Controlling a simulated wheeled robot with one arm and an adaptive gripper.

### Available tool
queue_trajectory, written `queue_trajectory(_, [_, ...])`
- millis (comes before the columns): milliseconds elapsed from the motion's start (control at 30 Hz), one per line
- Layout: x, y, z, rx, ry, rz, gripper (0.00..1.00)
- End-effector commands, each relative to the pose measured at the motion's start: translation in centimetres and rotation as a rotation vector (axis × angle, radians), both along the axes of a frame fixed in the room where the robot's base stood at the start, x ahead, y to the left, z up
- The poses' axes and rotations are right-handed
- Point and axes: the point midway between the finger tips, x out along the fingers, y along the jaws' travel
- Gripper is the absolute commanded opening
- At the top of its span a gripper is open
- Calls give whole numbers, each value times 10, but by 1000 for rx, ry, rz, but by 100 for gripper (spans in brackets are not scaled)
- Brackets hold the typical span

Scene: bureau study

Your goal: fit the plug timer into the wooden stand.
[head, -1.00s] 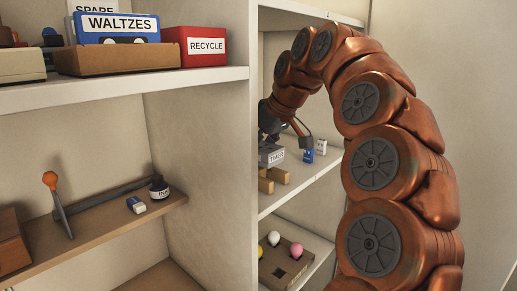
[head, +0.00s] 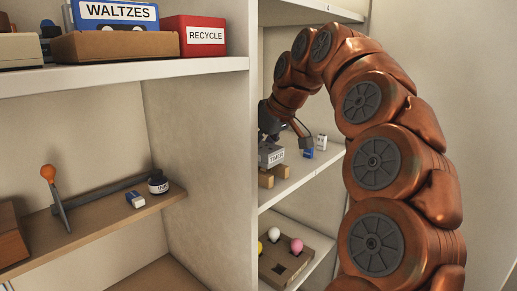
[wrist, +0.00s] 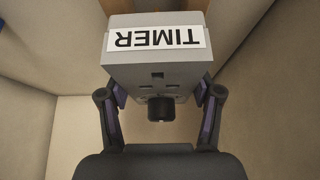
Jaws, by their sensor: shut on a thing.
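The plug timer (head: 271,156) is a grey box with a white TIMER label, seen in the head view above the middle shelf on the right. In the wrist view the timer (wrist: 155,70) fills the upper middle, its label upside down, with socket slots and a black knob facing the camera. My gripper (wrist: 160,97) is shut on it, with a finger on each side. The wooden stand (head: 281,170) shows as light wooden blocks just below the timer in the head view. A cabinet wall cuts off its left part, and I cannot tell whether the timer touches it.
A blue-and-white box (head: 308,154) and a small white item (head: 321,142) stand right of the timer on the same shelf (head: 300,185). A wooden tray with coloured balls (head: 296,246) is on the shelf below. The upright cabinet wall (head: 210,150) is close on the left.

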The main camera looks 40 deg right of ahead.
Motion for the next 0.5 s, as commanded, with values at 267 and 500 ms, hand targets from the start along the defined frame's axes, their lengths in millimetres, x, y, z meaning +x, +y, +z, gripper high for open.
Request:
queue_trajectory(267, [0, 0, -1, 0, -1, 0, 68])
queue_trajectory(500, [0, 0, -1, 0, -1, 0, 93])
